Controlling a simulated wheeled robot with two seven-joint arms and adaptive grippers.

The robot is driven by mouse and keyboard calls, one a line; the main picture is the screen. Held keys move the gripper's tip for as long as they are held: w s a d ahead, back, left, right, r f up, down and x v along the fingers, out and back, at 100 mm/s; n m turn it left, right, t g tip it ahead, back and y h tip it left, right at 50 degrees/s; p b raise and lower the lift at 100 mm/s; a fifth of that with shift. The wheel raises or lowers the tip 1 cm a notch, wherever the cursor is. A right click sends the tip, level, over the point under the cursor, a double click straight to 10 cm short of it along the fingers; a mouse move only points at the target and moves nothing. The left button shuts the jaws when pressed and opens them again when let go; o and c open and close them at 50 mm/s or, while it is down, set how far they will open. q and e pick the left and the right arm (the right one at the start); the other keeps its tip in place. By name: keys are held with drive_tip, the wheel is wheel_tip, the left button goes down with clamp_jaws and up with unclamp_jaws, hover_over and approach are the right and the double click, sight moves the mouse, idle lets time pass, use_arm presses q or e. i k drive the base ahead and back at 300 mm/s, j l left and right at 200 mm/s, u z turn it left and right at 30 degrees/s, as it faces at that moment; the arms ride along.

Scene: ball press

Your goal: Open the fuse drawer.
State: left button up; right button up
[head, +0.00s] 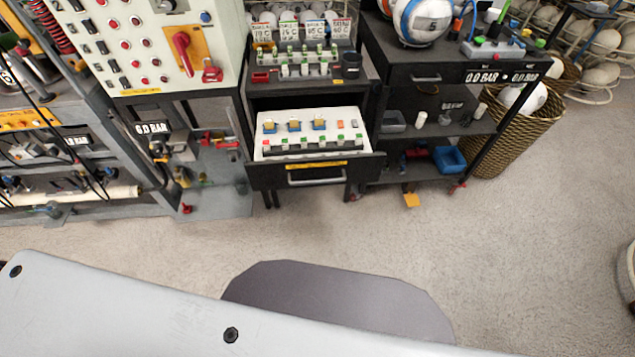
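The fuse drawer (262,174) is in the middle of the head view, in a dark cabinet. It stands pulled out, and its inside shows from above. A white panel (340,119) in it carries blue and yellow parts and a row of small red, green and white pieces. The drawer's grey bar handle (316,178) is on its dark front, below a yellow label (317,165). Neither of my grippers is in view. Nothing touches the handle.
A control cabinet with a red lever (182,50) stands left of the drawer. A dark shelf unit with a closed drawer (426,78) and a blue bin (449,159) is on the right, with a wicker basket (514,130) beyond. The carpet (400,235) in front is clear.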

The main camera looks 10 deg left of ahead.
sight(278, 169)
drive_tip(key=l+u, duration=0.1)
drive_tip(key=l, duration=1.2)
drive_tip(key=i, duration=0.05)
